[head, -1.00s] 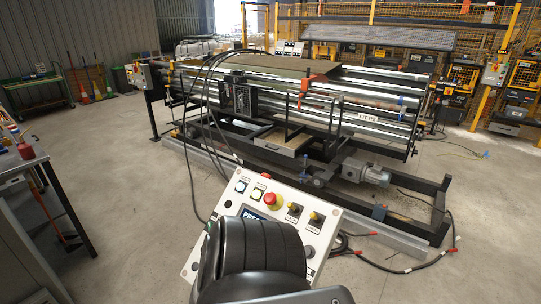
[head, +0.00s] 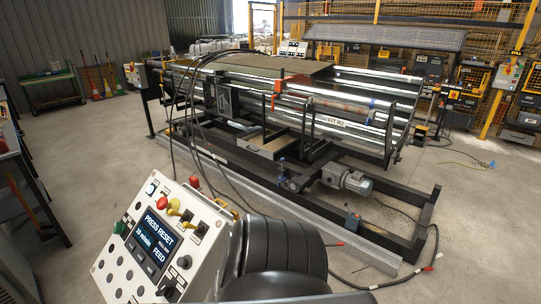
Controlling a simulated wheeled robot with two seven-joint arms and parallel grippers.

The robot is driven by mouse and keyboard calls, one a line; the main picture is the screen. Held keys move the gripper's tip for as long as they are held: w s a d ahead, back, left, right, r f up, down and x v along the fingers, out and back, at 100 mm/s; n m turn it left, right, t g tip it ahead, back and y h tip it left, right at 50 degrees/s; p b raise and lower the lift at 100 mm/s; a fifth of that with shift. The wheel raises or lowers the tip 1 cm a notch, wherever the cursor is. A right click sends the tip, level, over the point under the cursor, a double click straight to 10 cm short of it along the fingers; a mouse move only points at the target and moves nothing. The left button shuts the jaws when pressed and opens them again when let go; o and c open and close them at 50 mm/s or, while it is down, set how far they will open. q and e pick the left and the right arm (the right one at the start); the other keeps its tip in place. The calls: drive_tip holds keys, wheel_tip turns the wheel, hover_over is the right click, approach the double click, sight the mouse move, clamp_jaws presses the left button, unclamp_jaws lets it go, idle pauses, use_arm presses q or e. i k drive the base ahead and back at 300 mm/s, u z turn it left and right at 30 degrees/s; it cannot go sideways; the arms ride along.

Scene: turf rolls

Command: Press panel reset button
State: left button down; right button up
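The tilted white control panel (head: 112,262) stands at the lower left of the head view. Its screen (head: 152,238) reads "PRESS RESET" and "FEED". A pale button with a blue edge (head: 151,189) is at its upper left, and a green button (head: 120,228) is at its left edge. Red and yellow controls (head: 174,206) sit along the top, with black knobs lower right. The small labels are unreadable, so I cannot tell which button is reset. A black ribbed arm link of mine covers the panel's right edge. Neither gripper's fingers show.
A long roller machine (head: 345,125) with a green turf sheet (head: 262,75) fills the middle behind the panel. Its motor (head: 345,182) and dark frame reach right. Cables lie on the floor. A workbench (head: 22,165) stands at the left edge. Open concrete floor lies between bench and machine.

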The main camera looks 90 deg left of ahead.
sight(149, 189)
drive_tip(key=u, duration=3.3)
drive_tip(key=i, duration=0.4)
